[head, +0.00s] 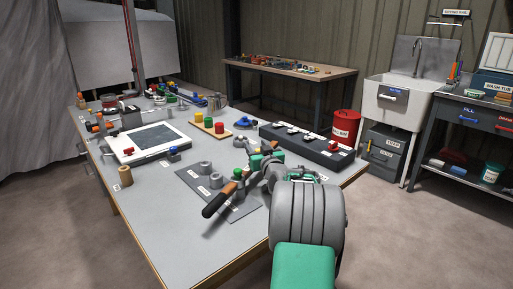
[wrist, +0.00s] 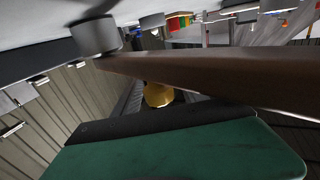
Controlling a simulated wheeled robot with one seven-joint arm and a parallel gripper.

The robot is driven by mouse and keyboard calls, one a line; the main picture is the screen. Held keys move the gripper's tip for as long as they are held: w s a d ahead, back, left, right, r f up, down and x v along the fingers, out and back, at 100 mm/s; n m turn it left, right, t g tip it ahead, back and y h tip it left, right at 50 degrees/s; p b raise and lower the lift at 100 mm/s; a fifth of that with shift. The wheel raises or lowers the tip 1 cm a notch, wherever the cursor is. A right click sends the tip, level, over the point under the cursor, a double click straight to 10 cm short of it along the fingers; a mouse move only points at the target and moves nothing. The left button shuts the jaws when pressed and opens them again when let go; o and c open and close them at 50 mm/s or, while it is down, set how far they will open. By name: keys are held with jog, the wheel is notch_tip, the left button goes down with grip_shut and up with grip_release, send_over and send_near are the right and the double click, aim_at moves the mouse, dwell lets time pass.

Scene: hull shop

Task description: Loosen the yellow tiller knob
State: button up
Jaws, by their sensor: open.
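A brown wooden tiller bar (head: 218,200) slants above the near right part of the workbench. In the wrist view the bar (wrist: 215,75) crosses the picture close to the camera. A yellow-gold rounded knob (wrist: 157,96) shows just past the bar's edge, partly hidden by a dark-edged green part of my gripper. I cannot make out the yellow knob in the head view, where my arm and gripper cover that area. My gripper (head: 262,163) is open beside the tiller. I cannot tell whether it touches the knob.
A grey plate (head: 205,191) with grey cylinders lies under the tiller. A long dark box (head: 306,146) stands behind my gripper, and a framed panel (head: 147,142) lies to the left. The workbench's front left (head: 160,225) is clear.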

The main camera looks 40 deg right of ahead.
grip_shut()
dwell(0.3)
jog(key=shift+f+y+b, duration=0.15)
jog(key=shift+y+b, duration=0.15)
jog(key=shift+b, duration=0.3)
jog(key=shift+f+n+t+y+b, duration=0.15)
jog(key=shift+n+t+y+b, duration=0.15)
jog(key=shift+n+y+b, duration=0.5)
jog(key=shift+a+n+y+b, duration=0.2)
jog(key=shift+n+y+b, duration=0.3)
jog(key=shift+y+b, duration=0.4)
jog(key=shift+a+r+n+y+p, duration=0.15)
jog(key=shift+a+n+y, duration=0.1)
jog(key=shift+n+y, duration=0.7)
jog(key=shift+a+n+y+p, duration=0.2)
jog(key=shift+n+y, duration=0.4)
jog(key=shift+y, duration=0.8)
jog(key=shift+a+r+n+y+p, duration=0.15)
jog(key=shift+a+n+y, duration=0.1)
jog(key=shift+n+y, duration=0.7)
jog(key=shift+f+y, duration=0.1)
jog(key=shift+y, duration=0.6)
jog(key=shift+a+n+g+y, duration=0.2)
jog(key=shift+n+g+y, duration=0.2)
jog(key=shift+n+y, duration=0.15)
